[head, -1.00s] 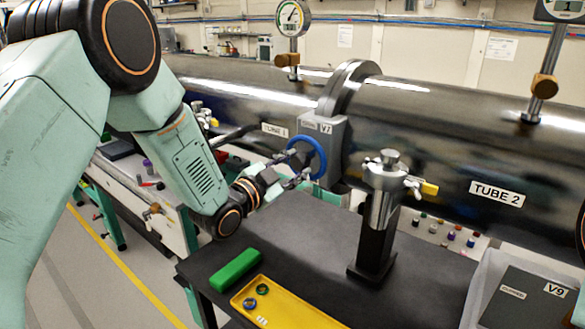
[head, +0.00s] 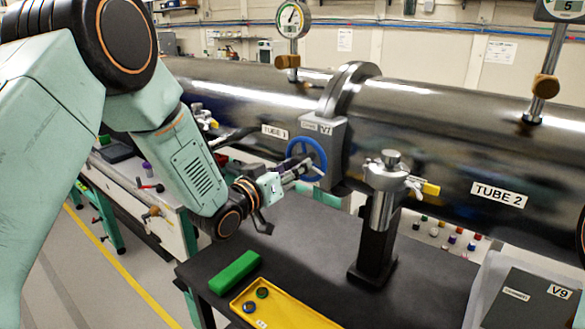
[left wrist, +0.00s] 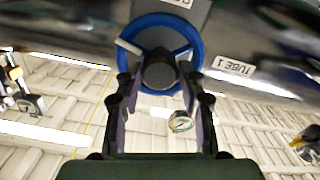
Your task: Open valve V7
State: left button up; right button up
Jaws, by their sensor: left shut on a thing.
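Valve V7 is a grey block (head: 337,142) labelled V7 on the dark tube, with a blue handwheel (head: 322,150) on its front. In the left wrist view the blue wheel (left wrist: 160,20) faces the camera, with a dark round hub in its middle. My left gripper (head: 304,164) is at the wheel's front. In the left wrist view its two fingers (left wrist: 160,86) lie on either side of the hub, their tips over the wheel. It is shut on the handwheel; the exact contact is hard to see. My right gripper is not in view.
A black table (head: 318,240) below holds a green block (head: 235,272), a yellow tray (head: 300,312) with small rings, and a metal post fitting (head: 380,205) close right of the wheel. A V9 box (head: 530,295) stands at lower right. Gauges rise above the tube.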

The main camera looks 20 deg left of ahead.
pick_arm(q)
jog(key=n+p, duration=0.2)
jog(key=n, duration=1.9)
jog(key=shift+r, duration=0.1)
jog(key=shift+n, duration=0.4)
jog(key=o, duration=1.2)
jog(key=shift+w+d, duration=0.1)
jog(key=shift+c, duration=0.2)
